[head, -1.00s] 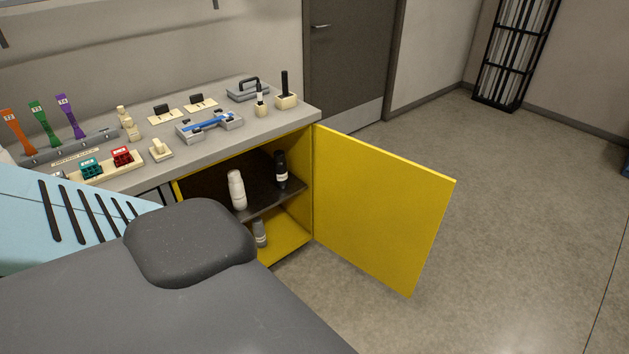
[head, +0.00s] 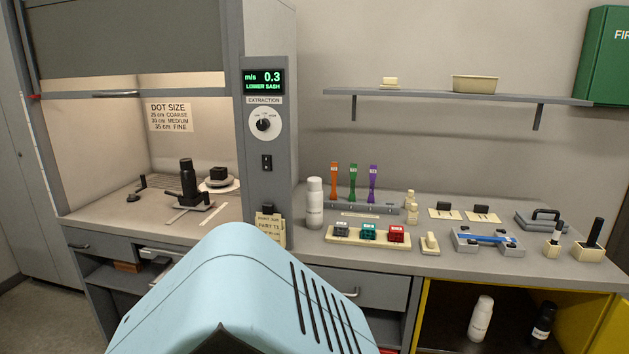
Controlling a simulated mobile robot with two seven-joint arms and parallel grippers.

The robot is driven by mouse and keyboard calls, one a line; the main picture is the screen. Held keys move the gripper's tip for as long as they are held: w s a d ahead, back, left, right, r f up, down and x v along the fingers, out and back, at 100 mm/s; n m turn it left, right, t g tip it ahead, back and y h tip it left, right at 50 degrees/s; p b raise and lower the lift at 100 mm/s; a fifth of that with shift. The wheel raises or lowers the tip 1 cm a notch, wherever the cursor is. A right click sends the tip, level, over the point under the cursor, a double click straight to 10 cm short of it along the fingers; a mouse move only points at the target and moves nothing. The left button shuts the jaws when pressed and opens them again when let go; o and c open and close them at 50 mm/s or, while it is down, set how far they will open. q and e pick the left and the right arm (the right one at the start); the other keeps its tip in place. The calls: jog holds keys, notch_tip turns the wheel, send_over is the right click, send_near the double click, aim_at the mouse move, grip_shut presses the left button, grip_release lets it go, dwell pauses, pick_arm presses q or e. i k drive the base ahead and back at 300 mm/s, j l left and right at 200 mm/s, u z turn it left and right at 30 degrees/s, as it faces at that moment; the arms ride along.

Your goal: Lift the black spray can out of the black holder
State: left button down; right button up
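A black spray can (head: 187,176) stands upright inside the open-fronted fume hood at the left of the head view. Its lower part is at a black holder (head: 204,203) on the hood floor; how deep it sits is too small to tell. Neither of my grippers is in view.
The hood's raised sash (head: 130,45) hangs above the can. A dark block on a white disc (head: 218,184) stands right of it. A grey bench (head: 470,262) with a white bottle (head: 314,203) and tools lies to the right. The yellow cabinet (head: 421,312) below holds a white and a black bottle.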

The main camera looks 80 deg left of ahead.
aim_at(189, 183)
jog(key=u, duration=3.4)
jog(key=i+z, duration=0.3)
jog(key=i, duration=0.2)
jog(key=i+z, duration=0.35)
jog(key=i, duration=0.15)
jog(key=i+j+z, duration=0.3)
jog(key=i, duration=0.15)
